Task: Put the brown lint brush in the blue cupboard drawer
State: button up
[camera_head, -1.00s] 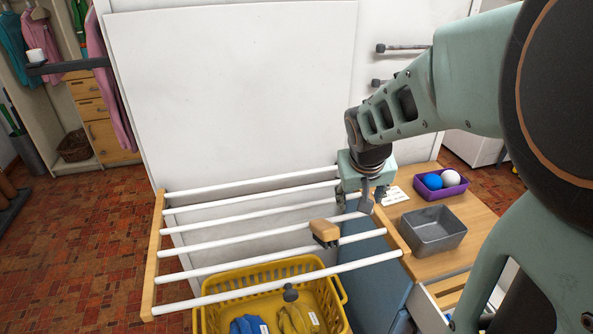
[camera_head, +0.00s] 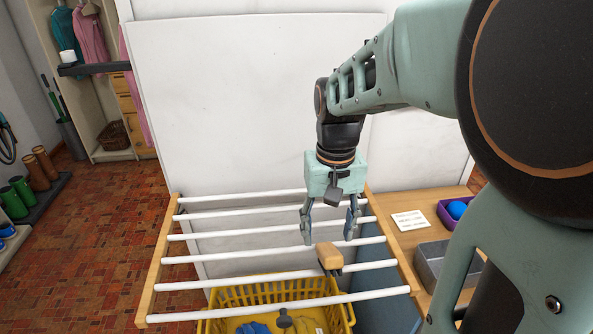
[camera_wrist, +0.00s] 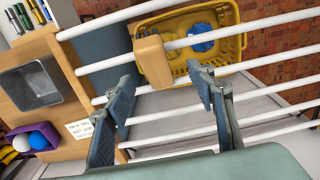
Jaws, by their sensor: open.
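The brown lint brush (camera_head: 329,257) rests across the white rods of the drying rack (camera_head: 398,268). Its tan wooden body also shows in the wrist view (camera_wrist: 153,62), lying over a rod, with the yellow basket below. My gripper (camera_head: 329,240) is open and empty, pointing down above the rack. In the head view its fingertips are just behind the brush. In the wrist view the brush lies just beyond and between the two fingertips (camera_wrist: 165,85), not held. The blue cupboard (camera_head: 385,290) stands under the rack's right side; its drawer is hidden in the head view now.
The yellow basket (camera_head: 342,318) with blue and yellow items stands under the rack. On the wooden top at right are a grey metal bin (camera_head: 432,262), a purple tray (camera_wrist: 15,132) with balls, and a paper note (camera_head: 410,220). A white wall stands behind the rack.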

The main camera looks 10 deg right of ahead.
aim_at(330, 250)
jog(key=f, duration=0.6)
jog(key=shift+w+d+f, duration=0.1)
jog(key=shift+d+f, duration=0.25)
jog(key=shift+d, duration=0.05)
jog(key=c, duration=1.4)
jog(key=shift+r, duration=0.15)
